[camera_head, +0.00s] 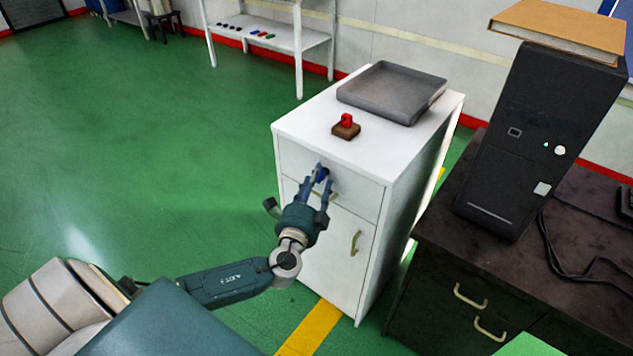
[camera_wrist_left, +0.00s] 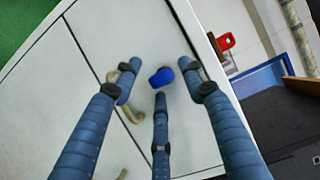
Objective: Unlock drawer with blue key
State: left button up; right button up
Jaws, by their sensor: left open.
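A white cabinet (camera_head: 345,140) has a top drawer (camera_head: 350,196) with a pale handle and a door below it. The blue key (camera_wrist_left: 162,77) sits at the drawer front and sticks out from it; in the head view the key (camera_head: 321,174) is partly hidden by my fingers. My left gripper (camera_head: 320,183) is at the drawer front with its fingers spread around the key. In the left wrist view the fingers of this gripper (camera_wrist_left: 163,82) are apart, and the key lies between their tips. Whether any finger touches it is unclear. My right gripper is not in view.
A red key on a brown block (camera_head: 346,126) and a grey tray (camera_head: 391,91) are on the cabinet top. A dark desk (camera_head: 480,270) with a black computer tower (camera_head: 535,140) stands close on the right. Green floor on the left is clear.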

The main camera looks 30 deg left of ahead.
pick_arm(q)
grip_shut()
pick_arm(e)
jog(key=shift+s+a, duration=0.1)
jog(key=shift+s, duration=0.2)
pick_arm(q)
jog(key=shift+r+n, duration=0.15)
jog(key=shift+n, duration=0.15)
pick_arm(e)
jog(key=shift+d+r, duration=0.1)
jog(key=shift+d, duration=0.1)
pick_arm(q)
jog(key=shift+a+r+n+g+h+p, duration=0.15)
jog(key=shift+n+g+h+p, duration=0.75)
jog(key=shift+n+p, duration=1.3)
jog(key=shift+a+n+g+h+p, duration=0.15)
jog(key=shift+n+g+h+p, duration=0.2)
jog(key=shift+n+h+p, duration=1.45)
jog(key=shift+a+r+n+g+h+p, duration=0.15)
jog(key=shift+n+g+h+p, duration=0.5)
jog(key=shift+n+p, duration=2)
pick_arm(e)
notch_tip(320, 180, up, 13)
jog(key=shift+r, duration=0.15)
pick_arm(q)
jog(key=shift+f, duration=0.1)
